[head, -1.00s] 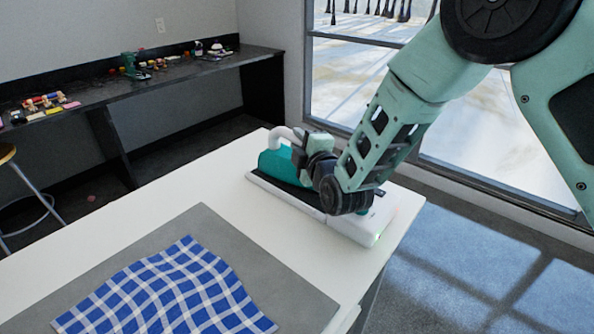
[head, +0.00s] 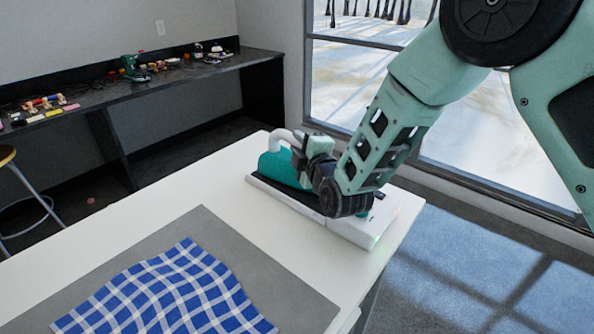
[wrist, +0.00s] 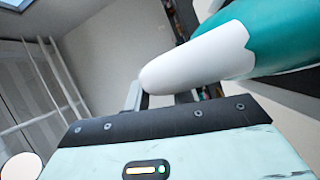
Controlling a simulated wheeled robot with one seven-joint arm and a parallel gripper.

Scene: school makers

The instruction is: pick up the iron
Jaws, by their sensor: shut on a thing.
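The teal and white iron (head: 279,166) sits on its white and black base (head: 272,191) at the far right of the white table in the head view. My gripper (head: 301,146) is at the iron's raised white handle and is shut on it. In the wrist view the white handle (wrist: 195,60) and the teal body (wrist: 275,38) show close up, with my gripper (wrist: 158,98) at the handle. My gripper and forearm hide part of the iron and of the base. I cannot tell whether the iron has left the base.
A blue checked cloth (head: 170,293) lies on a grey mat (head: 293,300) on the white table (head: 150,205). A dark bench (head: 100,95) with several small items runs along the back wall. A stool (head: 20,195) stands at the left. Windows are at the right.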

